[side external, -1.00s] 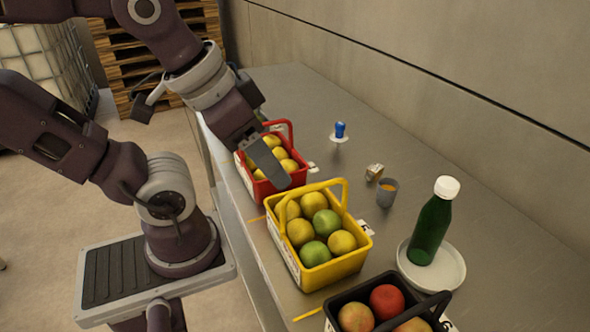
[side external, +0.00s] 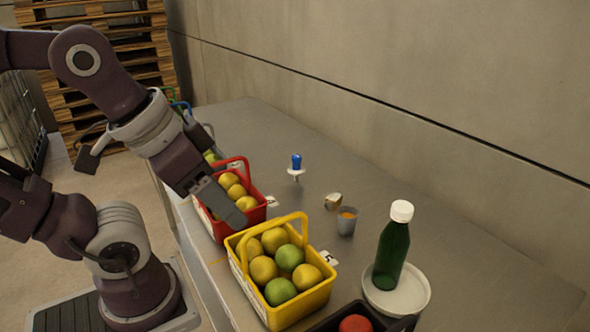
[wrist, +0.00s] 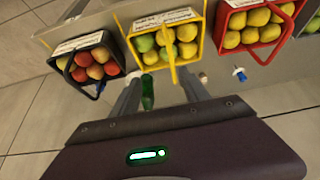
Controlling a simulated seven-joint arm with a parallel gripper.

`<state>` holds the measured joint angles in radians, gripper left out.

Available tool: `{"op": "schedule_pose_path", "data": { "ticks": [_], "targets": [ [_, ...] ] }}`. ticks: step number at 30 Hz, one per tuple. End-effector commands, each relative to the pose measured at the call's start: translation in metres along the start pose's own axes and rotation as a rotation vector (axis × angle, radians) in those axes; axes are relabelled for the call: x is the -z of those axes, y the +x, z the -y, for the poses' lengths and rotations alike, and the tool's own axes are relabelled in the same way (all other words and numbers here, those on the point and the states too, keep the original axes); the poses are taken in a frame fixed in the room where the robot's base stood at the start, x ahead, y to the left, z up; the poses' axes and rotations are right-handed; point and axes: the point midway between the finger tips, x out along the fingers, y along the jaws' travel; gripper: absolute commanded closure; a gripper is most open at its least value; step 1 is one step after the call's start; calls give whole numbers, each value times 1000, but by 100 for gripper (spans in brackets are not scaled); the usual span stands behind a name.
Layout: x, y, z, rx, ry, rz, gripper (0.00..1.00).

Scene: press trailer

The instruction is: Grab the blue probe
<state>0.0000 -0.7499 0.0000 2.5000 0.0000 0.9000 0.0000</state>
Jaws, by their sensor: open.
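The blue probe (side external: 296,162) stands upright with its blue handle up in a white round holder on the grey table, behind the red basket. It also shows small in the wrist view (wrist: 240,75), at the right. My gripper (side external: 232,208) is above the red basket, to the left of the probe and apart from it. In the wrist view my gripper (wrist: 160,88) has its two fingers spread with nothing held between them. The probe lies outside the gap, to the right of the right finger.
A small box (side external: 333,201), grey cup (side external: 346,226) and green bottle (side external: 391,255) on a white plate (side external: 422,291) stand behind. A wall bounds the back.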

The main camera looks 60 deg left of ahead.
Motion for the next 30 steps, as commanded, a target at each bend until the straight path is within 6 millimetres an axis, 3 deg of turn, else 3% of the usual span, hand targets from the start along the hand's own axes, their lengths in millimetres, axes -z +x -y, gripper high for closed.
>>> {"op": "schedule_pose_path", "data": {
  "ticks": [5,7,8,11,12,14,15,17,18,21,24,27,30],
  "targets": [
    [0,0,0,0,0,0,46],
    [10,3,1,0,-15,-10,46],
    [21,7,3,0,-32,-20,46],
    [87,35,19,12,-138,-96,46],
    [120,53,34,30,-195,-142,46],
    [167,84,65,72,-283,-218,46],
    [193,106,91,111,-339,-269,46],
    [223,141,134,181,-410,-345,46],
    [237,164,165,236,-450,-395,46],
    [250,213,237,375,-510,-506,46],
    [246,245,289,486,-525,-586,46],
    [240,260,316,550,-521,-633,46],
    [234,271,325,573,-517,-649,46]
  ]
}}
